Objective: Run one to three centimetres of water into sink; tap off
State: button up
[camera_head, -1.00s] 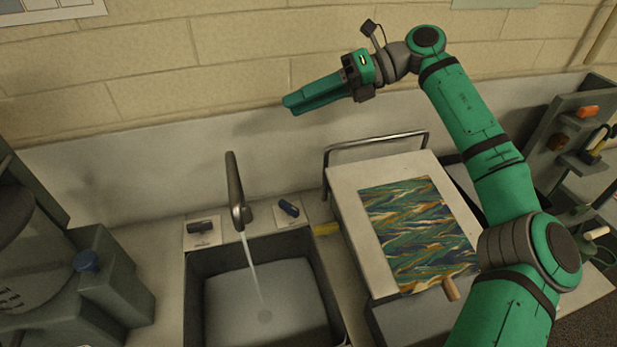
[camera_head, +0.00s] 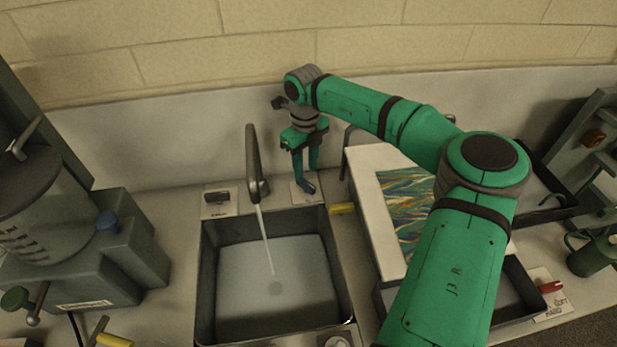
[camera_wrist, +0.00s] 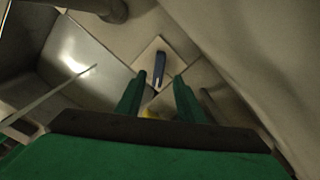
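The sink (camera_head: 207,262) has pale water (camera_head: 300,265) in its basin, with the drain showing through; I cannot tell the depth. A stream (camera_head: 266,240) runs from the spout (camera_head: 252,160) into it. A blue tap handle (camera_head: 306,188) sits on a pale plate right of the spout; it also shows in the wrist view (camera_wrist: 160,66). A dark handle (camera_head: 217,197) sits on a plate left of the spout. My gripper (camera_head: 306,172) points down just over the blue handle, its fingers apart and empty. In the wrist view my gripper (camera_wrist: 159,78) has the handle between and beyond its fingertips.
A pale board with a marbled sheet (camera_head: 405,200) lies right of the sink, partly behind my arm. A yellow item (camera_head: 342,208) lies at the sink's right corner. A grey machine (camera_head: 125,235) stands on the left. The wall is close behind the spout.

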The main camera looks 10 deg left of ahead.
aim_at(305, 182)
jog(key=shift+f, duration=2.4)
jog(key=shift+a, duration=0.15)
grip_shut()
jog(key=shift+s, duration=0.1)
